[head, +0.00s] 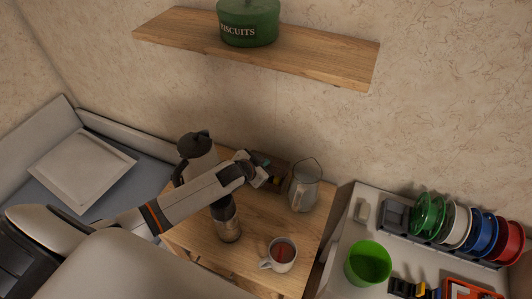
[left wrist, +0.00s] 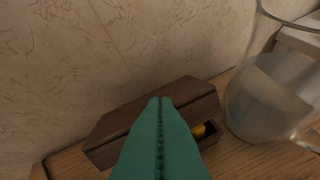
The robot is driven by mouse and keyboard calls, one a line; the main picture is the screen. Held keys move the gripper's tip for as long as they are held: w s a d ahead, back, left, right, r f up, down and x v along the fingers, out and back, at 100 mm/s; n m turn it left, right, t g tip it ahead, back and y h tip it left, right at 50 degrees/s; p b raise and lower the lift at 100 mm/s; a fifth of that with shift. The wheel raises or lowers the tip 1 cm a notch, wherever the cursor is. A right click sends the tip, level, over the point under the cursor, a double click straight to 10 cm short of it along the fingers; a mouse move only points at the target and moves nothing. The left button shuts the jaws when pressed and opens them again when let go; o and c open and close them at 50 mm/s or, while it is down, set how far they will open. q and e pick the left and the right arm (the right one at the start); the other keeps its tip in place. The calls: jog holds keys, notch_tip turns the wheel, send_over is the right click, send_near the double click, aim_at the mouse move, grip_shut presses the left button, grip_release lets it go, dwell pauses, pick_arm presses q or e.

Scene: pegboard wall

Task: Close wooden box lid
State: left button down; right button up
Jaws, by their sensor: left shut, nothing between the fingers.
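The dark brown wooden box stands on the small wooden table (head: 260,236) against the wall. It is mostly hidden behind my left gripper (head: 272,182) in the head view. In the left wrist view, the box's lid (left wrist: 190,90) spans most of the box, and a dark gap shows under it at the right, with a yellow thing (left wrist: 198,131) inside. My left gripper (left wrist: 160,101) is shut and empty, its teal fingers in front of the lid. Whether they touch it I cannot tell. My right gripper is not in view.
A glass pitcher (head: 305,188) stands close right of the box. A dark-lidded pot (head: 196,152), a metal canister (head: 227,224) and a mug (head: 280,256) share the table. A wooden shelf (head: 180,32) with a green biscuit tin (head: 248,25) hangs above.

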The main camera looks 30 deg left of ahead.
pick_arm(q)
jog(key=shift+s+r, duration=0.1)
jog(key=shift+r, duration=0.05)
jog(key=shift+w+f, duration=0.2)
jog(key=shift+w, duration=0.1)
jog(key=shift+s+a+r, duration=0.1)
jog(key=shift+s+r, duration=0.1)
jog(key=shift+s, duration=0.05)
jog(key=b+v, duration=0.1)
jog(key=v, duration=1)
jog(key=shift+s+r, duration=0.2)
jog(key=shift+s, duration=0.05)
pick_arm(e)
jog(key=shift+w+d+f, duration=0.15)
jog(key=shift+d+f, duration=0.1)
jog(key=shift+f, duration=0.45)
